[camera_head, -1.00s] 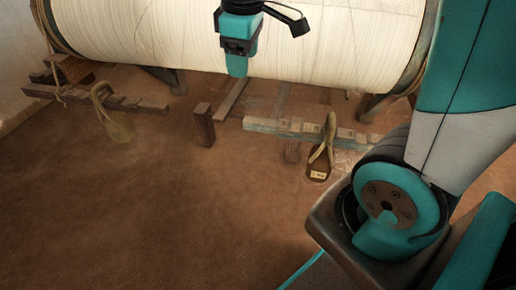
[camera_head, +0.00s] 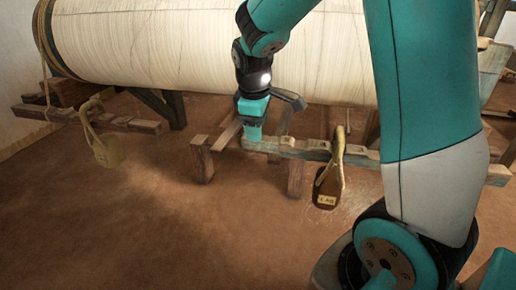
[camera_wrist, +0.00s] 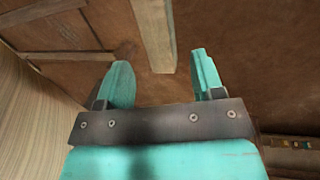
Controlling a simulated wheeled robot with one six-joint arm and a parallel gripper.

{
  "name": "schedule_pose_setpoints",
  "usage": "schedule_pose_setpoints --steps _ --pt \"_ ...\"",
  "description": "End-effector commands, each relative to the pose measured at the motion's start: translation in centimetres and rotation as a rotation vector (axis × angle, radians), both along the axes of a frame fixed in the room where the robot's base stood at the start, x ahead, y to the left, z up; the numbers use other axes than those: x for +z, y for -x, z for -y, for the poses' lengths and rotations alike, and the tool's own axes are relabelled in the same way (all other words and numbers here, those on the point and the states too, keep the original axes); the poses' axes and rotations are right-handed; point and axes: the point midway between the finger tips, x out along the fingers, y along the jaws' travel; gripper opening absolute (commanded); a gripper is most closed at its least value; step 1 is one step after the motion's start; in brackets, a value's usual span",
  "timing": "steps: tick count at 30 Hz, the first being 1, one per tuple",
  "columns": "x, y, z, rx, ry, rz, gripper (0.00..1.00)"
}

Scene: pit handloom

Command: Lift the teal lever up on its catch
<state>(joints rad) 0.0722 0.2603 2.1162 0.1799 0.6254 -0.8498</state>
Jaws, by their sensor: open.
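The lever (camera_head: 300,148) is a long, low wooden bar with worn, pale teal paint and notches along its top. A weight (camera_head: 326,199) with a small label hangs from it on a looped strap. My gripper (camera_head: 253,137) points down at the bar's left end in the head view and hides part of that end. I cannot tell whether they touch. In the wrist view my gripper (camera_wrist: 160,64) is open, its two teal fingers apart with nothing clearly held. A wooden bar end shows beyond the fingers; I cannot tell which piece it is. The catch is not clearly seen.
A large warp roller (camera_head: 190,45) wound in pale thread lies behind the lever. A short wooden post (camera_head: 202,160) stands just left of my gripper. The front floor is bare.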

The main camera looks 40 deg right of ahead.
Motion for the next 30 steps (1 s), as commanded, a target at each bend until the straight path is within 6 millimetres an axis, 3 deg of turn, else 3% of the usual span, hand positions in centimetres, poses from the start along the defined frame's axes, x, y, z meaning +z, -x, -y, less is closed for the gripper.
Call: schedule_pose_setpoints --steps 1,7,20,21,29,30 --pt "-1.6 -0.1 0.2 0.000 0.000 -0.003 0.61" --pt "-4.4 -0.5 0.6 0.000 0.000 -0.001 0.61" --pt "-5.3 -0.6 0.8 0.001 0.000 0.001 0.61" --pt "-5.3 -0.6 0.8 0.001 0.000 0.001 0.59" --pt "-5.3 -0.7 0.8 0.001 0.000 0.001 0.00" --pt "-5.3 -0.6 0.8 0.001 0.000 0.001 0.00"
